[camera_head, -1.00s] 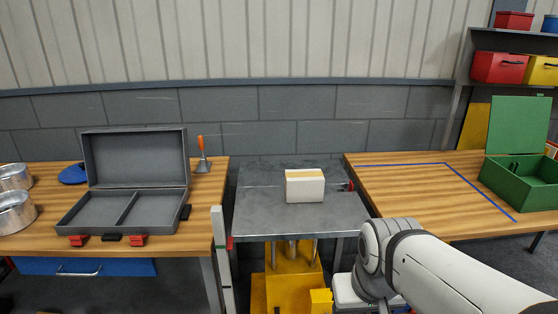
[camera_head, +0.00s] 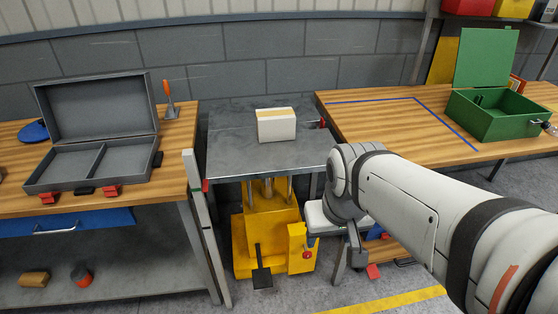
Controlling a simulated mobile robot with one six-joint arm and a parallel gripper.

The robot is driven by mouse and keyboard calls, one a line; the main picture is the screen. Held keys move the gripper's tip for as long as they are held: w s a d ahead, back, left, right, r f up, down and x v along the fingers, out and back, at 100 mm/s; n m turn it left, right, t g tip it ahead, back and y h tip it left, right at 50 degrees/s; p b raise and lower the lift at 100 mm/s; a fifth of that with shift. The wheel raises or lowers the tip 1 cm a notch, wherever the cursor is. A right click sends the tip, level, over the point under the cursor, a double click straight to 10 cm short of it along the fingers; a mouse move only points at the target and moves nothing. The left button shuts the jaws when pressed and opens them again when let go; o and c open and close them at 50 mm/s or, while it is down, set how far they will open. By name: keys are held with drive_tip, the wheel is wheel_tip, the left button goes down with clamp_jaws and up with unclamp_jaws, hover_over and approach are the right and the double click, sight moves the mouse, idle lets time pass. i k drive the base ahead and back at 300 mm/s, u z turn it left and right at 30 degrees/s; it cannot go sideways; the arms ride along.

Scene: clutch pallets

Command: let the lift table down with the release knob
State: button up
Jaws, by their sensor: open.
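The lift table has a grey metal top (camera_head: 230,150) between two wooden benches. Its yellow base (camera_head: 270,220) stands on the floor. A small yellow box at the base's front right carries a red knob (camera_head: 308,254), which looks like the release knob. A black foot pedal (camera_head: 262,277) sticks out in front. A white carton with a tan strip (camera_head: 276,126) rests on the top. My gripper (camera_head: 349,258) is low, right of the red knob and apart from it in the picture. It is open and looks empty; my wrist partly hides it.
A light upright post (camera_head: 205,228) stands left of the lift. The left bench holds an open grey case (camera_head: 100,150); the right bench holds an open green box (camera_head: 495,115). Red and black items (camera_head: 373,271) lie low behind my gripper. Floor in front of the lift is clear.

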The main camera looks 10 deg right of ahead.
sight(307, 255)
drive_tip(key=u, duration=0.85)
drive_tip(key=k, duration=0.95)
drive_tip(key=z, duration=0.75)
drive_tip(key=i, duration=1)
